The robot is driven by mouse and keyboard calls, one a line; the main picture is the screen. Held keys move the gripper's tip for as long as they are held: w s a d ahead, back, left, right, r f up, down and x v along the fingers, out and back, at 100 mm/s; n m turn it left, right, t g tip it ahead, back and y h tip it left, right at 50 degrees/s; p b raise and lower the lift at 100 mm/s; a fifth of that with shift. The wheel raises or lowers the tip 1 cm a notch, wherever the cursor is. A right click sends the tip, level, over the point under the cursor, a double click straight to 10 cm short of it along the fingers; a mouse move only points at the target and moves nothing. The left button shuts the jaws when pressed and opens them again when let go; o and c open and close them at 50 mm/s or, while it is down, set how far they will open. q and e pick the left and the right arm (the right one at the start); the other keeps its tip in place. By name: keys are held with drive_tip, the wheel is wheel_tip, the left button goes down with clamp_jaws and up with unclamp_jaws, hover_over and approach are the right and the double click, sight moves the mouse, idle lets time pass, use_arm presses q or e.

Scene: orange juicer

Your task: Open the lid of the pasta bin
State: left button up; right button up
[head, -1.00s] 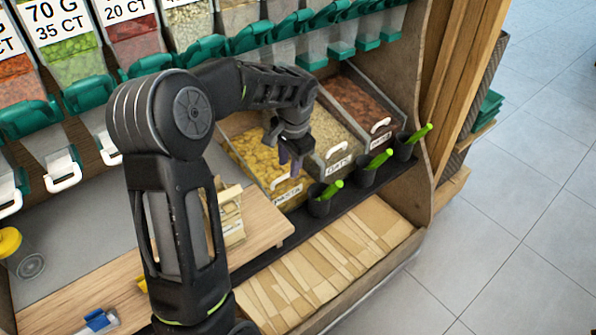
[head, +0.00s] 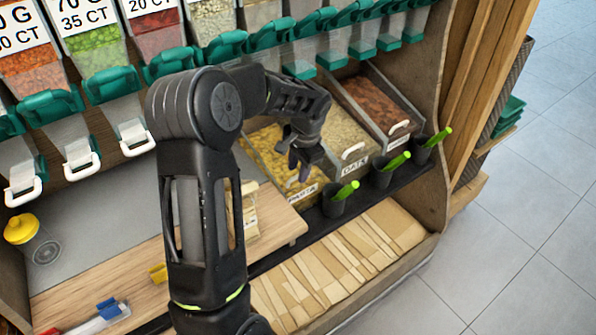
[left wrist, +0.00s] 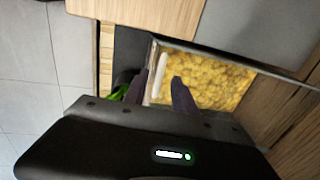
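The pasta bin (head: 262,150) is a clear-topped bin of yellow pasta, leftmost in the lower row, with a PASTA label on its front. Its lid looks closed. My left gripper (head: 304,165) is over the front edge of this bin and hides part of its handle. In the left wrist view the two dark fingers (left wrist: 163,92) are apart. The white lid handle (left wrist: 158,86) shows between them, beside the yellow pasta (left wrist: 215,82). I cannot tell whether the fingers touch the handle. My right gripper is not in view.
The oats bin (head: 345,132) and a bin of brown food (head: 378,103) stand to the right. Black cups with green scoops (head: 338,203) line the ledge in front. A wooden board (head: 270,222) lies at left, and dispensers with teal levers (head: 165,62) hang above.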

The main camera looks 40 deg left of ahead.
use_arm(q)
drive_tip(key=shift+a+f, duration=0.1)
drive_tip(key=shift+f, duration=0.55)
clamp_jaws()
idle(1.0)
